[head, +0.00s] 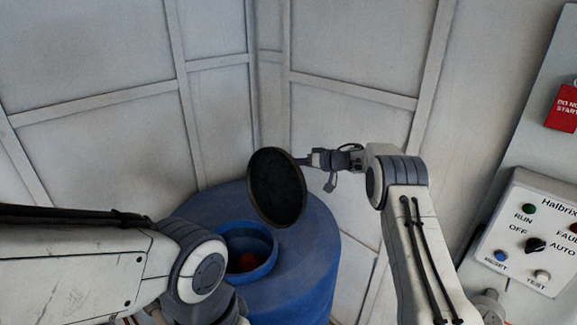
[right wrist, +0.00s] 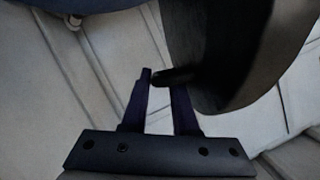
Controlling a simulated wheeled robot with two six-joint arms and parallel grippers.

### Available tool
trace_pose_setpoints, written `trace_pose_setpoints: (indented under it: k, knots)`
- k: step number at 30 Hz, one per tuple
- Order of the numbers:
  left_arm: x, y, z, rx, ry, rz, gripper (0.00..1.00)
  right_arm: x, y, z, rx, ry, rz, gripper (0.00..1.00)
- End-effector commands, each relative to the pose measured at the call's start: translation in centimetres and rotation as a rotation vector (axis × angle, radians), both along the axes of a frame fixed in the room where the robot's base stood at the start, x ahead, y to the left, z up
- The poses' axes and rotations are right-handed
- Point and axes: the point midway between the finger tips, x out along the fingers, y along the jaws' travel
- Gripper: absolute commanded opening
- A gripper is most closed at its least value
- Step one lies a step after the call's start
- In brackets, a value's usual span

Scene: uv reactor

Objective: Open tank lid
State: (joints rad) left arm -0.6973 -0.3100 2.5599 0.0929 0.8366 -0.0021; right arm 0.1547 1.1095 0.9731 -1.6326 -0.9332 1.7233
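The round dark tank lid (head: 276,188) stands raised and steeply tilted above the blue tank (head: 318,235), to the right of its round opening. The opening's blue rim (head: 268,268) is uncovered, with something reddish (head: 246,262) inside. My right gripper (head: 309,160) is at the lid's right side. In the right wrist view its two fingers (right wrist: 163,78) are at a dark handle (right wrist: 174,76) sticking out from the lid (right wrist: 225,60), and appear closed on it. Whether the lid's lower edge touches the tank is unclear. My left arm reaches in front of the tank, its gripper out of view.
Pale panelled walls (head: 350,50) close in behind the tank. A control panel (head: 530,235) with buttons and a selector knob is at the right, below a red sign (head: 566,108).

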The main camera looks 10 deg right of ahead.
Motion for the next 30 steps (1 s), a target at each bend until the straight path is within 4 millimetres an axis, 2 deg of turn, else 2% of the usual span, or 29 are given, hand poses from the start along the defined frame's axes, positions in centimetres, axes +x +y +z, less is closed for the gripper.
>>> trace_pose_setpoints:
  k: [3,12,18,30]
  knots:
    - [0.0,0.0,-1.9,0.000,0.000,0.000,0.75,-1.4,-1.8,0.4,0.000,-0.003,-0.003,0.27]
    - [0.0,0.0,-4.2,0.000,0.000,-0.003,0.75,-4.7,-5.4,2.2,-0.001,-0.001,-0.001,0.27]
    - [0.0,0.0,-4.4,0.000,0.000,-0.003,0.75,-5.4,-6.1,2.8,0.001,0.000,0.002,0.27]
    - [0.0,0.0,-4.3,0.000,0.000,-0.003,0.75,-5.4,-6.2,2.8,0.000,0.000,0.000,0.27]
